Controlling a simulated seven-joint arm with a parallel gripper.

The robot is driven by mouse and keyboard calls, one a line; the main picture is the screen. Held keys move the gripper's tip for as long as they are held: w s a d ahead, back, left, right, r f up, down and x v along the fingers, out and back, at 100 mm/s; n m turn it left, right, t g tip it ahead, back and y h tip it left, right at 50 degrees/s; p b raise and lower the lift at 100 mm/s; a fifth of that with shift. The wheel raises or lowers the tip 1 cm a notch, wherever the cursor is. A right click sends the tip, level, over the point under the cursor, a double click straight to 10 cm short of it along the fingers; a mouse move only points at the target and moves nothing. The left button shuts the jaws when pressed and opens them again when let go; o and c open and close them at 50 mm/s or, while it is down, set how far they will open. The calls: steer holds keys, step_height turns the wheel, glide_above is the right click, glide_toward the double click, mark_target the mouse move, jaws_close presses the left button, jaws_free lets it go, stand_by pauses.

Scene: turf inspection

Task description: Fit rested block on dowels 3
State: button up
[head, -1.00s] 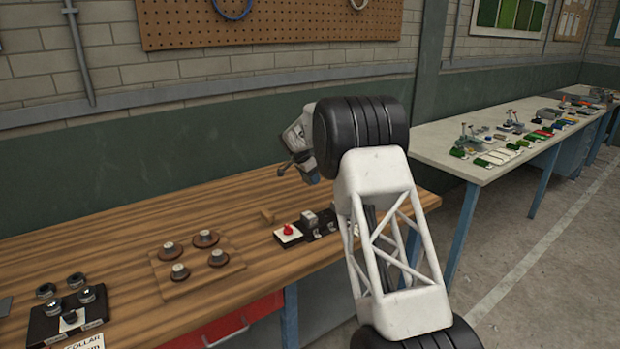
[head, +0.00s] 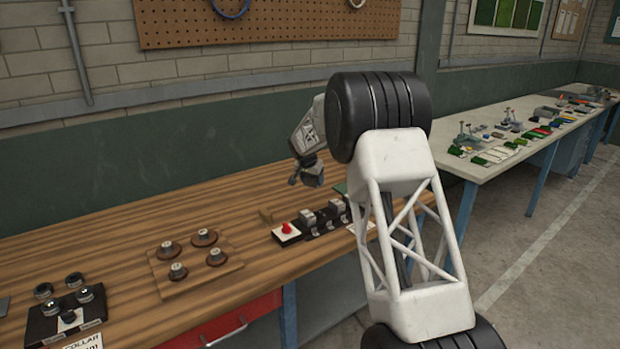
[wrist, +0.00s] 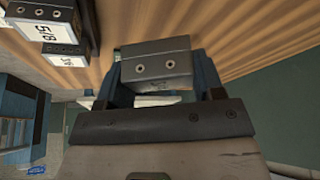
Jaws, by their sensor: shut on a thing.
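My gripper (wrist: 160,84) is shut on a dark grey block (wrist: 155,66) with two small round holes in its visible face. In the head view my gripper (head: 303,178) hangs above the back of the wooden bench, and the held block (head: 314,175) shows as a small grey shape there. The held block is clear of the bench top. Other grey blocks stand on a dark strip (head: 318,229) below and in front of my gripper. I cannot make out any dowels.
A red button on a white plate (head: 287,230) sits at the strip's left end. A wooden board with several round knobbed discs (head: 190,257) lies further left, then a dark collar stand (head: 62,318). In the wrist view, labelled blocks (wrist: 57,32) show at upper left.

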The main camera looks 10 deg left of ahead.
steer(key=n+y, duration=0.1)
steer(key=n, duration=0.1)
steer(key=s+d+n+y, duration=0.1)
steer(key=n, duration=0.1)
steer(key=s+n, duration=0.1)
steer(key=n, duration=0.1)
steer(key=shift+s+d+f+n+y, duration=0.15)
steer(key=shift+s+d+n+y, duration=0.05)
steer(key=shift+d+n+y, duration=0.2)
steer(key=s+n+g+y, duration=0.1)
steer(key=n, duration=0.3)
steer(key=s+d+n+g+y, duration=0.1)
steer(key=n, duration=0.3)
steer(key=s+d+n+g+y, duration=0.1)
steer(key=s+n, duration=0.1)
steer(key=n, duration=0.1)
steer(key=shift+n, duration=0.4)
steer(key=n, duration=0.1)
steer(key=n+g, duration=0.1)
steer(key=s+n, duration=0.1)
steer(key=shift+d+r+g, duration=0.3)
steer(key=shift+d, duration=0.05)
steer(key=s+n+g, duration=0.1)
steer(key=n, duration=0.2)
steer(key=s+n+g, duration=0.1)
steer(key=n, duration=0.2)
steer(key=d+r+n+g+h, duration=0.1)
steer(key=n, duration=0.1)
steer(key=shift+s+n, duration=0.4)
steer(key=shift+r, duration=0.1)
